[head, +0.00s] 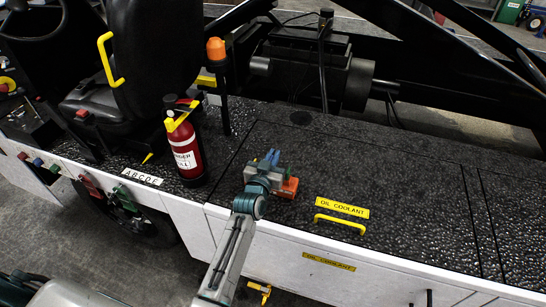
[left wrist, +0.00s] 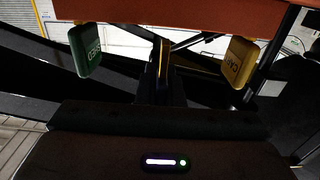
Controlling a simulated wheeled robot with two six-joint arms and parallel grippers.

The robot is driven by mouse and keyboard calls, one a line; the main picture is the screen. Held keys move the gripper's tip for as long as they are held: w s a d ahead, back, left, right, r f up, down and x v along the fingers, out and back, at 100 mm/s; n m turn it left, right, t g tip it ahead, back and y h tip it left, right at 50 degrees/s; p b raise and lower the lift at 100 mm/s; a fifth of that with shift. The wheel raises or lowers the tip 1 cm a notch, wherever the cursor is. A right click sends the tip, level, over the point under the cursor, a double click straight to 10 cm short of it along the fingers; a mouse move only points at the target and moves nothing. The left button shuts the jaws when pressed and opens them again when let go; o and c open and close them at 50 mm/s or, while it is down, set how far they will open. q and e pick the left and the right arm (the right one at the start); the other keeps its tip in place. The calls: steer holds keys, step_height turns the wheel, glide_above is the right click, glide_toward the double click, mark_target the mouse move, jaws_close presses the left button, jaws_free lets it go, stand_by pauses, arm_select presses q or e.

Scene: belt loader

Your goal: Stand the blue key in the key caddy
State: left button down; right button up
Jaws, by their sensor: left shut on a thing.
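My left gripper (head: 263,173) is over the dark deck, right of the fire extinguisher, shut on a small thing. Blue (head: 272,156) shows at its tip, apparently the blue key; its lower part is hidden. An orange block (head: 288,188), seemingly the key caddy, shows close beside the gripper; I cannot tell whether they touch. In the left wrist view an orange-brown block (left wrist: 180,16) fills the top, with a green lettered tag (left wrist: 86,50) and a yellow lettered tag (left wrist: 239,62) at its sides. The blue key cannot be made out there. My right gripper is out of view.
A red fire extinguisher (head: 185,145) stands left of the gripper, near a black seat (head: 150,55). A yellow handle (head: 340,224) and an oil coolant label (head: 342,207) lie to the right. Dark machinery (head: 310,80) stands behind. The deck further right is clear.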

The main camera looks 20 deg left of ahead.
arm_select(q)
steer(key=shift+f+b, duration=1.05)
steer(key=shift+f, duration=0.15)
steer(key=shift+r, duration=0.25)
steer(key=shift+r+p, duration=0.5)
steer(key=shift+p, duration=0.2)
steer(key=shift+r, duration=0.2)
stand_by(0.6)
steer(key=shift+f+b, duration=0.75)
steer(key=shift+f, duration=0.25)
steer(key=c, duration=1.5)
jaws_free()
steer(key=shift+r, duration=0.1)
